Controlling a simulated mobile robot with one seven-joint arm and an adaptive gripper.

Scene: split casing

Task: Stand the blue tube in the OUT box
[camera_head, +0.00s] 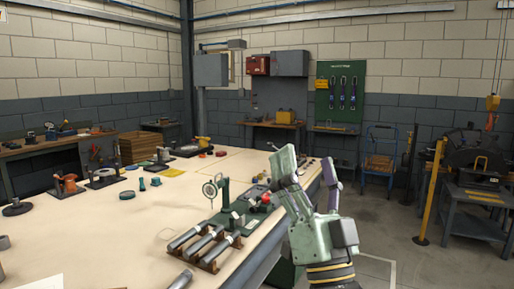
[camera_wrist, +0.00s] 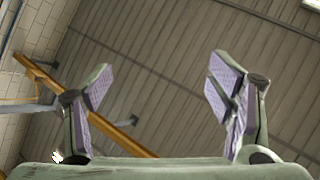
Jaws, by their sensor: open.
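My gripper (camera_head: 308,168) is raised at the right side of the long workbench, fingers pointing up. In the wrist view my gripper (camera_wrist: 160,85) shows its two lilac-padded fingers wide apart, with nothing between them and only ceiling and wall beyond. I cannot make out a blue tube or a box marked OUT in either view. Several grey metal cylinders (camera_head: 202,241) lie side by side in a brown rack at the bench's near right, left of my gripper. A small teal piece (camera_head: 155,181) stands farther back on the bench.
The workbench (camera_head: 120,240) has a wide bare middle. A dial gauge on a stand (camera_head: 210,190) is near the rack. Side benches (camera_head: 40,150) line the left wall. A blue step cart (camera_head: 380,150), yellow post (camera_head: 430,195) and machine stand (camera_head: 475,205) are right, beyond open floor.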

